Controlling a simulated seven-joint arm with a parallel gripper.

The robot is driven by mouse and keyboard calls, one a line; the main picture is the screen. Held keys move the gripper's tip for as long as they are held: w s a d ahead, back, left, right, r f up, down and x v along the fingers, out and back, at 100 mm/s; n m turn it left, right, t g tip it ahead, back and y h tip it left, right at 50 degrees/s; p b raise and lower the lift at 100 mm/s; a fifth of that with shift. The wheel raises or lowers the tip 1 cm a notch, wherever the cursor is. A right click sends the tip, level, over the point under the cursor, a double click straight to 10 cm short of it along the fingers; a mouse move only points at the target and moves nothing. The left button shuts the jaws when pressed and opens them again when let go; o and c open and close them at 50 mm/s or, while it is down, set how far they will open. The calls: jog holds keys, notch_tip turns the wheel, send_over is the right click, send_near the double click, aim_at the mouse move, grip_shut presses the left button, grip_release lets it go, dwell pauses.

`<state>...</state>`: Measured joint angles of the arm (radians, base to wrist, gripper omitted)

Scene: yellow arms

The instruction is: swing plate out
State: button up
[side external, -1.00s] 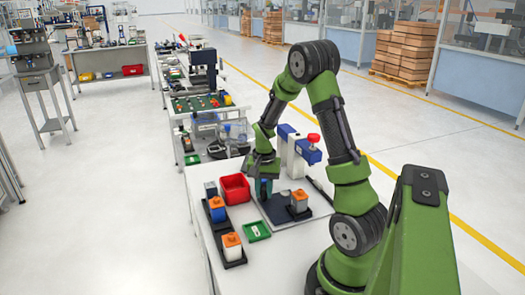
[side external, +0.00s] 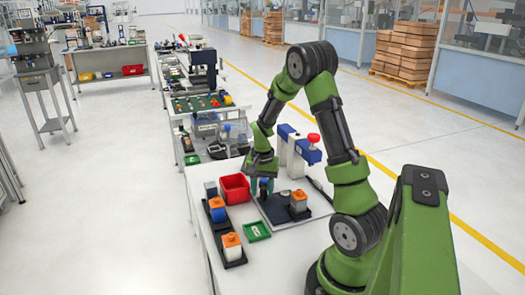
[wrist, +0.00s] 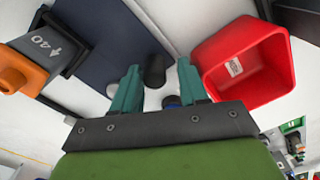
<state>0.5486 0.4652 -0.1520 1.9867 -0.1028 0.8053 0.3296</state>
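The dark blue plate (side external: 277,212) lies flat at the foot of the white and blue press-like fixture (side external: 290,150) with a red knob on top. The plate also shows at the top of the wrist view (wrist: 105,25). A black upright peg (wrist: 155,70) stands at the plate's edge. My gripper (side external: 265,190) is low at the plate's left side. Its teal fingers are open in the wrist view (wrist: 157,85), with the peg showing between the tips. I cannot tell whether they touch it. A blue-topped round part (wrist: 172,100) is partly hidden near the palm.
A grey block with an orange top (side external: 298,202) sits in a black holder on the plate's right side. A red bin (side external: 235,188) stands close left of my gripper. A green tray (side external: 257,231) and blocks in black holders (side external: 217,209) are nearer the table's left edge.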

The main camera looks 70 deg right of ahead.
jog(key=shift+s+r, duration=0.1)
jog(key=shift+r, duration=3.6)
jog(key=s+a+r+n+t, duration=0.2)
jog(key=a+r+n, duration=0.1)
jog(key=a, duration=0.6)
jog(key=s+a+r+n+t+y, duration=0.1)
jog(key=a+r+n, duration=0.3)
jog(key=a, duration=0.5)
jog(key=s+a+r+n+t+y, duration=0.1)
jog(key=s+a+r+n+t, duration=0.2)
jog(key=a+r, duration=0.4)
jog(key=shift+a+n+t, duration=0.5)
jog(key=shift+a+t, duration=0.1)
jog(key=shift+a, duration=0.55)
